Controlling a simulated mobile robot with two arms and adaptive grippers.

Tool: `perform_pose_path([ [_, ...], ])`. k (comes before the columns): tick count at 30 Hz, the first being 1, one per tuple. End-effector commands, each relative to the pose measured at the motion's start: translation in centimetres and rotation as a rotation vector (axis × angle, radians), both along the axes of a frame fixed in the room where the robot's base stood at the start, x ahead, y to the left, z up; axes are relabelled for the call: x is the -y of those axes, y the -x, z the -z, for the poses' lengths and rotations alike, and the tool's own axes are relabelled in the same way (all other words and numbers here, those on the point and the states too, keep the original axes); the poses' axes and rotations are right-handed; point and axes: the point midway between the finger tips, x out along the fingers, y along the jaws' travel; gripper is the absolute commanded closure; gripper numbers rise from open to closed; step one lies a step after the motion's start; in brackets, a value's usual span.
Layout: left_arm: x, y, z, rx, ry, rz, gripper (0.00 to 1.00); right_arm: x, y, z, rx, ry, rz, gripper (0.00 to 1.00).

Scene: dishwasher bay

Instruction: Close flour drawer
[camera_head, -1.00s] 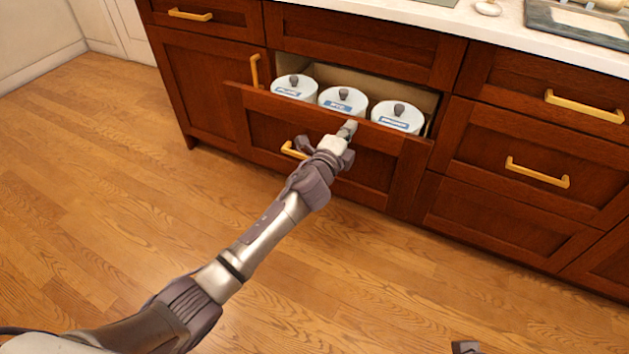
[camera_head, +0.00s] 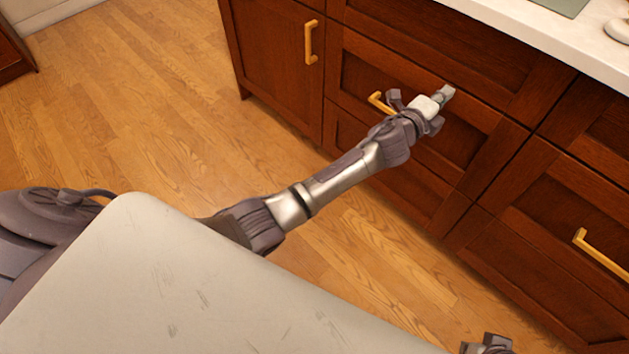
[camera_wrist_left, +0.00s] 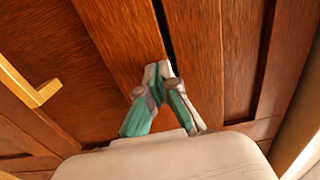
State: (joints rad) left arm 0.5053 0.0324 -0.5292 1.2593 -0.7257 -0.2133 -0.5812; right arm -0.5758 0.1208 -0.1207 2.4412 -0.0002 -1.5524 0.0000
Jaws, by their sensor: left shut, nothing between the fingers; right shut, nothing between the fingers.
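The flour drawer (camera_head: 362,72) is the dark red-brown front with a gold handle (camera_head: 380,102). It looks flush or almost flush with the cabinet in the head view, and its canisters are hidden. In the left wrist view, a narrow dark gap (camera_wrist_left: 163,28) runs along the drawer front's edge (camera_wrist_left: 120,40). My left gripper (camera_head: 447,92) is shut and empty, with its fingertips (camera_wrist_left: 158,72) at the top of the drawer front, apparently touching it. My right gripper (camera_head: 490,346) shows only partly at the bottom edge, away from the cabinets, shut.
A white countertop (camera_head: 540,35) runs above the drawers. A cabinet door with a vertical gold handle (camera_head: 311,42) is to the left, and another gold-handled drawer (camera_head: 600,250) is to the right. The wooden floor (camera_head: 150,110) is clear.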

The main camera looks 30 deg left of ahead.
Motion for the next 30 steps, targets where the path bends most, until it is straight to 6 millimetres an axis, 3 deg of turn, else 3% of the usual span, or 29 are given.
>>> perform_pose_path([
  [30,-0.52,-0.18,-0.63,0.007,0.003,-0.002,1.0,-0.24,-0.29,-0.12,0.007,-0.007,0.001,1.0],
])
